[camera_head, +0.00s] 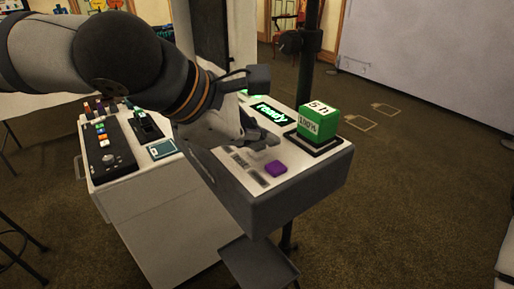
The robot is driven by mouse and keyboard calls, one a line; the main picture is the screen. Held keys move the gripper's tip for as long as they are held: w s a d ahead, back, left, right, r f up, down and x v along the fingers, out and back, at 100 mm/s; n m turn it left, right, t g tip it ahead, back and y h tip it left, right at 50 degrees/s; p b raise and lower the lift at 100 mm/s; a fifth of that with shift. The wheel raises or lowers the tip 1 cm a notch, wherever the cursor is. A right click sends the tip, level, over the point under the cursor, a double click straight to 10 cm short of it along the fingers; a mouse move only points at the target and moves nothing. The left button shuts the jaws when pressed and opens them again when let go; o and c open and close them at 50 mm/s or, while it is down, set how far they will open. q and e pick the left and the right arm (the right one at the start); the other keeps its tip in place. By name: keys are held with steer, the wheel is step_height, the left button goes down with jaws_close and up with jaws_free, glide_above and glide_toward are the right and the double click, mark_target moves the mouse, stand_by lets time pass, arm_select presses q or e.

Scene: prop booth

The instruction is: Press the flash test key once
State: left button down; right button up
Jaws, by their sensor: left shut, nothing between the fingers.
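A purple key (275,168) sits on the sloped light top of a dark-sided console (300,190). Small label strips lie just left of the key, too small to read. My left gripper (268,142) is over the console, its fingertips shut and empty, a little behind the purple key in the picture. I see no contact between them. A lit display reading "ready" (272,113) is behind the gripper, partly hidden at its left by the gripper and arm. My right gripper is not in view.
A green block (318,122) marked "100%" stands on a dark base at the console's right. A black control panel (105,148) with coloured buttons is on the white cabinet at left. A dark post (308,65) rises behind. Carpet at right is mostly clear.

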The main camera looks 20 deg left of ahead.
mark_target(260, 154)
arm_select(q)
steer(key=shift+r, duration=0.75)
steer(key=shift+r, duration=2.5)
